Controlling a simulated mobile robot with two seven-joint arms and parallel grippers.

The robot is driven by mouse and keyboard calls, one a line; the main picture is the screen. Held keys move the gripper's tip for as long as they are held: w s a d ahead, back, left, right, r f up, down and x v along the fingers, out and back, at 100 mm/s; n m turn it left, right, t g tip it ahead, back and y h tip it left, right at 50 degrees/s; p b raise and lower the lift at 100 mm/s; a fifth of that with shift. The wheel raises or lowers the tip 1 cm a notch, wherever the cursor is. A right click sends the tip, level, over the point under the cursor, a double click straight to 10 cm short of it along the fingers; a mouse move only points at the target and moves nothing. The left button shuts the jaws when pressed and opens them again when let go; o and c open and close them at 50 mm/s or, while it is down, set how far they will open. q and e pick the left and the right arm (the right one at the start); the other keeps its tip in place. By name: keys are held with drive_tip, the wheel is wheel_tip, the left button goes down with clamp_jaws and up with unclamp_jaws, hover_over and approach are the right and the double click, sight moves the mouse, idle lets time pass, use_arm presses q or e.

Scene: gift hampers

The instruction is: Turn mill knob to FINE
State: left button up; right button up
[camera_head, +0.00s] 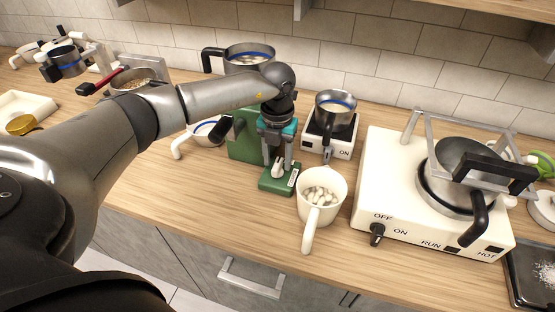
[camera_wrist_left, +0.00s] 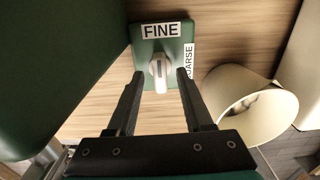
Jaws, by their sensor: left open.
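The green mill (camera_head: 245,142) stands on the counter, its low green base (camera_head: 272,187) reaching forward. In the left wrist view the base (camera_wrist_left: 170,40) carries a FINE label above the knob and a sideways COARSE label, partly hidden, at its right. The pale grey knob (camera_wrist_left: 159,72) lies lengthwise up and down in that view, roughly in line with FINE; I cannot tell which end is its pointer. My left gripper (camera_head: 279,160) is above the base, open, with its fingertips either side of the knob (camera_wrist_left: 160,78) and gaps visible. My right gripper is not in view.
A cream mug (camera_head: 323,184) of white pieces stands close right of the base. Behind are a small scale with a pan (camera_head: 336,103) and a large pot (camera_head: 247,62). A white stove (camera_head: 388,165) is at right. A white-handled cup (camera_head: 203,132) sits left of the mill.

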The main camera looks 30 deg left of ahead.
sight(277, 163)
use_arm(q)
wheel_tip(277, 163, up, 14)
drive_tip(key=shift+r, duration=0.25)
drive_tip(key=shift+f, duration=0.1)
idle(0.5)
